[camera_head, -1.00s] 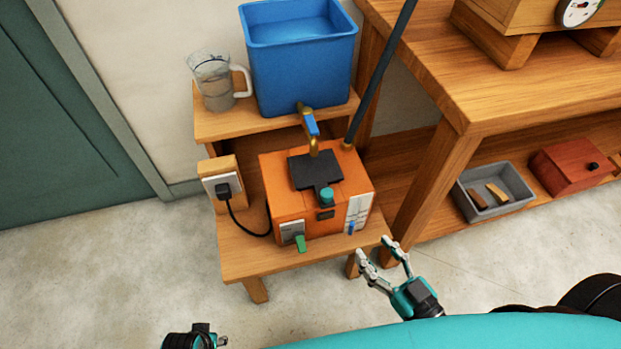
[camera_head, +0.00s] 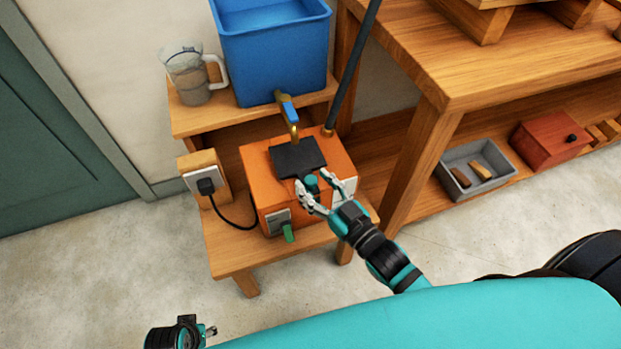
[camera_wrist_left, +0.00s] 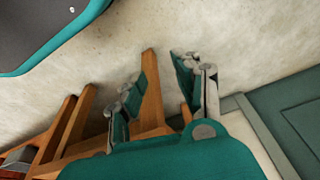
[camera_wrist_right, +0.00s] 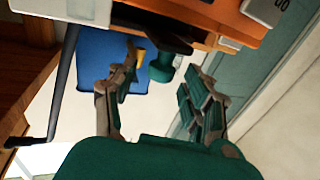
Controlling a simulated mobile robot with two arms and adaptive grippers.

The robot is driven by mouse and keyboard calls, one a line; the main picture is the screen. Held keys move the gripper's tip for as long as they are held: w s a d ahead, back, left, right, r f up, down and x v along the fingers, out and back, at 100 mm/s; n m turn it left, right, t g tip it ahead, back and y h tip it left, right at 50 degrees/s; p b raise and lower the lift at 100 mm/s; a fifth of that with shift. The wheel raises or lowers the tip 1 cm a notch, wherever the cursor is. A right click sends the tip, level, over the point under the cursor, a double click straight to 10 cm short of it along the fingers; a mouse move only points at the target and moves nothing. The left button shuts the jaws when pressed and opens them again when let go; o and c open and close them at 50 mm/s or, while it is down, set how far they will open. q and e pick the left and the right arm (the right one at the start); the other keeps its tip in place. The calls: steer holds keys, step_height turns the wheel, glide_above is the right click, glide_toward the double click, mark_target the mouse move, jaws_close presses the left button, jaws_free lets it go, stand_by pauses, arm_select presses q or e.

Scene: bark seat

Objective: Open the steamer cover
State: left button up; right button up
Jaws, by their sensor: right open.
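The steamer is an orange box (camera_head: 258,167) on a low wooden stand. Its black cover plate (camera_head: 297,156) lies flat on top, shut, with a teal knob (camera_head: 312,182) at its front edge. My right gripper (camera_head: 311,184) is open over the front of the box, its fingers on either side of the knob in the head view. In the right wrist view the knob (camera_wrist_right: 162,68) shows between the fingertips; I see no clear contact. My left gripper (camera_wrist_left: 160,72) is open and empty, away from the steamer, near the head view's bottom edge.
A blue tank (camera_head: 272,50) with a tap (camera_head: 288,108) and a clear jug (camera_head: 190,78) stand behind the box. A dark pole (camera_head: 353,70) rises at its back right. A plug and cord (camera_head: 207,187) are at left. A wooden table (camera_head: 470,75) stands at right.

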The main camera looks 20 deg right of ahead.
mark_target(301, 163)
steer(key=shift+x, duration=1)
jaws_close()
steer(key=shift+w+a+f, duration=0.1)
steer(key=shift+f, duration=0.15)
